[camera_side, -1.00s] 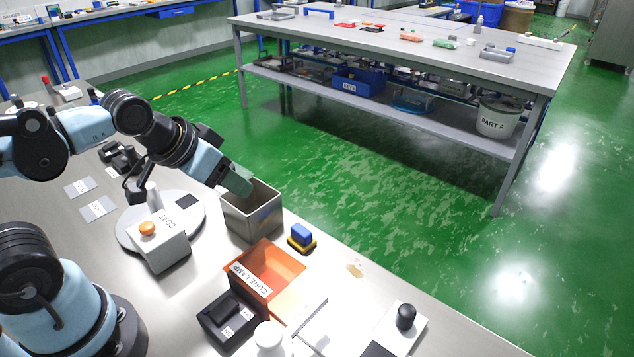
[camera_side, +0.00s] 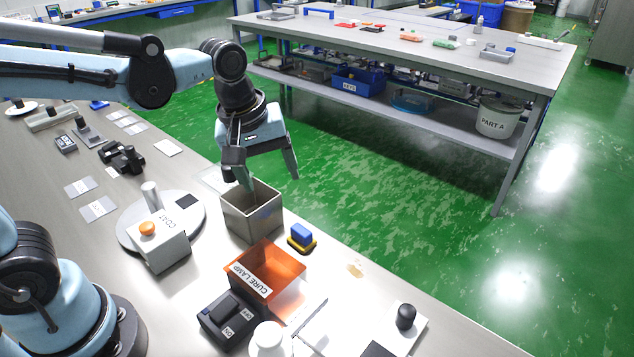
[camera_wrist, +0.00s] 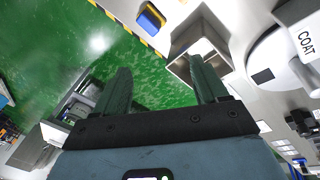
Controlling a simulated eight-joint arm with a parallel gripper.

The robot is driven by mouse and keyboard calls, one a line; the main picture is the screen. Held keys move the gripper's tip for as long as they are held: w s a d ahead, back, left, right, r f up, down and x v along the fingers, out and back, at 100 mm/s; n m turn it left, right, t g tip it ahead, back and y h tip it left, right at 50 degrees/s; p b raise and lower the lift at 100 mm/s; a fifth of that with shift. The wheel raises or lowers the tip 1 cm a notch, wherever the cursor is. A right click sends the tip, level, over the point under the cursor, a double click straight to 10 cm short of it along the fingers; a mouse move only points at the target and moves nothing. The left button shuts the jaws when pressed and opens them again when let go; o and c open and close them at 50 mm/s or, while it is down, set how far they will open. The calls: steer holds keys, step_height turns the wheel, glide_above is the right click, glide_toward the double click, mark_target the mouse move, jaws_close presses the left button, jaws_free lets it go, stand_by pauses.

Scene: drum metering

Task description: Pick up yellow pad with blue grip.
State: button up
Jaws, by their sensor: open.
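The yellow pad (camera_side: 302,247) lies on the bench near its right edge, with its blue grip (camera_side: 301,233) upright on top. In the wrist view the blue grip (camera_wrist: 148,22) and the yellow pad (camera_wrist: 158,13) show near the top, beyond the fingertips. My gripper (camera_side: 270,182) is open and empty, pointing down above and behind the open metal box (camera_side: 250,222). In the wrist view my gripper (camera_wrist: 160,72) has its fingers spread apart, one of them overlapping the metal box (camera_wrist: 184,66). The pad is apart from both fingers.
An orange cure lamp cover (camera_side: 265,270) stands just in front of the pad. A black switch box (camera_side: 228,318) is nearer the front. Bench to the pad's right is mostly clear.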

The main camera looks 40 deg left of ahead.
mark_target(301, 229)
steer(key=w+d+f+n+g, duration=0.1)
steer(key=f+n, duration=0.1)
steer(key=f, duration=0.1)
steer(key=w+d+f+n+g, duration=0.1)
steer(key=f+n, duration=0.1)
steer(key=f, duration=0.1)
steer(key=w+d+f+n, duration=0.1)
steer(key=d+f+n, duration=0.1)
steer(key=f+n, duration=0.1)
steer(key=shift+w+g, duration=0.25)
steer(key=shift+g, duration=0.15)
steer(key=shift+a+f, duration=0.15)
steer(key=shift+f, duration=1.2)
steer(key=shift+a+f, duration=0.15)
steer(key=shift+f, duration=1.2)
steer(key=c, duration=1.1)
steer(key=shift+r, duration=0.1)
